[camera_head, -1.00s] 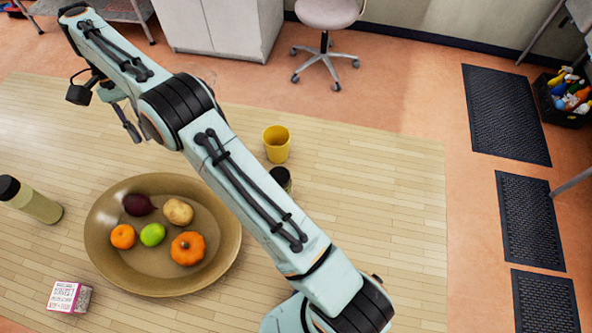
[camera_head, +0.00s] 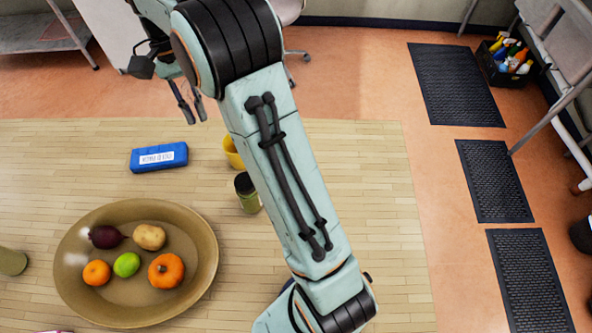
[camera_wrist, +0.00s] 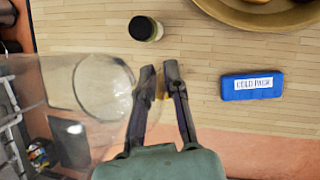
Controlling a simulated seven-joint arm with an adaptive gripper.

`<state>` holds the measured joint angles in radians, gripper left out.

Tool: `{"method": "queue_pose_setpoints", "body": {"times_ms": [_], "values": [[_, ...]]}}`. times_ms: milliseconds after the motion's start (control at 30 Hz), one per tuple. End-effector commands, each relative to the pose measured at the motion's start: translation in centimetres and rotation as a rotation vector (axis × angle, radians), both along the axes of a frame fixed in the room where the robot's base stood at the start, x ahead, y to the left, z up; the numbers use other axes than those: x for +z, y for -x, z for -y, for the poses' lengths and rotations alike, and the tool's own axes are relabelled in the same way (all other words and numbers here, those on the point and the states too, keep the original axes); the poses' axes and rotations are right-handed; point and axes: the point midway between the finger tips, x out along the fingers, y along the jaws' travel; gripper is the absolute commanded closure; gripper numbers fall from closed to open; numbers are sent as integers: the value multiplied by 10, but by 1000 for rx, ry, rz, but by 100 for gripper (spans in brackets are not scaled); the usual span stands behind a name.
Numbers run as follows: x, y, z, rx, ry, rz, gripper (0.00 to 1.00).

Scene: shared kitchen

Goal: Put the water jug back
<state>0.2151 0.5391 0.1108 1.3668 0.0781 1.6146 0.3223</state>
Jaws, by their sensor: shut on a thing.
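The water jug (camera_wrist: 82,98) is clear and see-through, at the left of the wrist view. Its round end faces toward the table and it looks tilted in that picture. My gripper (camera_wrist: 158,68) is shut on it, apparently at its handle, though the exact contact is hard to see. In the head view my gripper (camera_head: 197,118) is beyond the far edge of the table in the picture, and I cannot make out the jug there.
The wooden table (camera_head: 350,210) holds a brown bowl (camera_head: 205,262) of fruit and vegetables, a blue cold pack (camera_head: 159,157), a dark-lidded jar (camera_head: 247,193) and a partly hidden yellow cup (camera_head: 233,152). A green bottle (camera_head: 12,262) is at the left edge. The table's right side is clear.

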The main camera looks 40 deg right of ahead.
Motion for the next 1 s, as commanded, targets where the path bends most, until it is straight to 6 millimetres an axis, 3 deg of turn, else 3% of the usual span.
{"method": "queue_pose_setpoints", "body": {"times_ms": [100,200,400,500,800,1000], "values": [[2,44,35,-79,1,0,100],[-1,82,54,-139,-3,2,100],[-10,147,68,-239,-14,3,100],[-14,170,68,-275,-21,4,100],[-24,207,62,-338,-33,7,100],[-42,213,60,-348,-37,3,100]]}}
